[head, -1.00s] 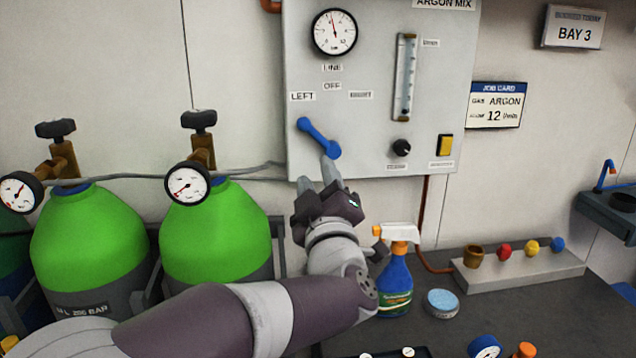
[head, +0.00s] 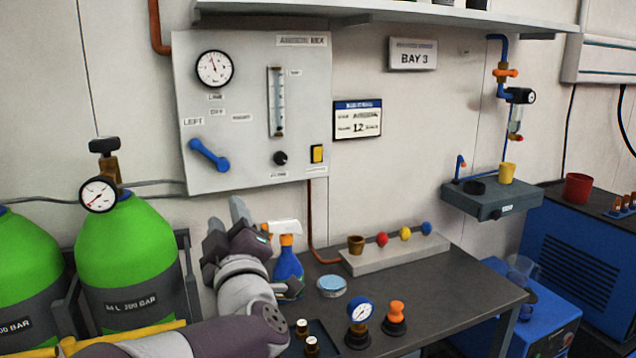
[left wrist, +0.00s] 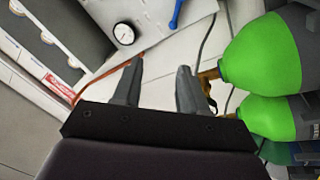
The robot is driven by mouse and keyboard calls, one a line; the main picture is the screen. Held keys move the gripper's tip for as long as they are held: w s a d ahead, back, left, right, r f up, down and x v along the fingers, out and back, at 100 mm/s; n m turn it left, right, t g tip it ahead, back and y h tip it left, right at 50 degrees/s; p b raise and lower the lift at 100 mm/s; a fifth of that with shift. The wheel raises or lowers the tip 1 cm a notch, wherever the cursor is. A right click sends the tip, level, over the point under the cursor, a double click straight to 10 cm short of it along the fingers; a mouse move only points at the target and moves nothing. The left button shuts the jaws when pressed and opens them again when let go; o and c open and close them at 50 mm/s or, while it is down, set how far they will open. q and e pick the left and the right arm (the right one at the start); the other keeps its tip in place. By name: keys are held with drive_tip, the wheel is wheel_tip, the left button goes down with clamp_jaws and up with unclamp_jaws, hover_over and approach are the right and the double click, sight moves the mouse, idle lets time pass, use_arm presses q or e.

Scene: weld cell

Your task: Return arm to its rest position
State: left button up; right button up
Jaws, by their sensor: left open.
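My left gripper (head: 240,212) is in front of the wall, below the grey gas panel (head: 240,165) and clear of it. It is open and empty; its two fingers stand apart in the left wrist view (left wrist: 158,85). The blue lever (head: 209,155) on the panel slants with its upper end toward the LEFT label. The lever's end also shows at the top of the left wrist view (left wrist: 177,14). My right gripper is not in view.
Green gas cylinders (head: 125,245) stand at the left. Close to the gripper, a blue spray bottle (head: 288,268) stands on the dark bench (head: 440,280) with a round tin (head: 332,286). A block with coloured knobs (head: 395,253) lies behind them. A shelf (head: 400,12) runs above.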

use_arm(q)
drive_tip(key=w+d+f+m+g+h, duration=0.1)
drive_tip(key=w+d+f+m+h, duration=0.2)
drive_tip(key=d+f+m+h, duration=0.15)
drive_tip(key=s+d+f+m+g+h, duration=0.1)
drive_tip(key=s+f+m+g+h, duration=0.25)
drive_tip(key=f, duration=0.55)
drive_tip(key=s+d+f+m+g+h, duration=0.25)
drive_tip(key=f+m+g, duration=0.2)
drive_tip(key=f, duration=0.45)
drive_tip(key=s+a+f+m+g+y, duration=0.1)
drive_tip(key=s+a+f+g+y, duration=0.1)
drive_tip(key=s+a+f+g, duration=0.55)
drive_tip(key=s+a+f+g+y, duration=0.15)
drive_tip(key=s+a+f, duration=0.4)
drive_tip(key=s, duration=0.55)
wheel_tip(320, 180, up, 14)
drive_tip(key=p, duration=1.4)
drive_tip(key=shift+w+d+r, duration=0.15)
drive_tip(key=shift+w+r, duration=0.1)
drive_tip(key=shift+w, duration=0.05)
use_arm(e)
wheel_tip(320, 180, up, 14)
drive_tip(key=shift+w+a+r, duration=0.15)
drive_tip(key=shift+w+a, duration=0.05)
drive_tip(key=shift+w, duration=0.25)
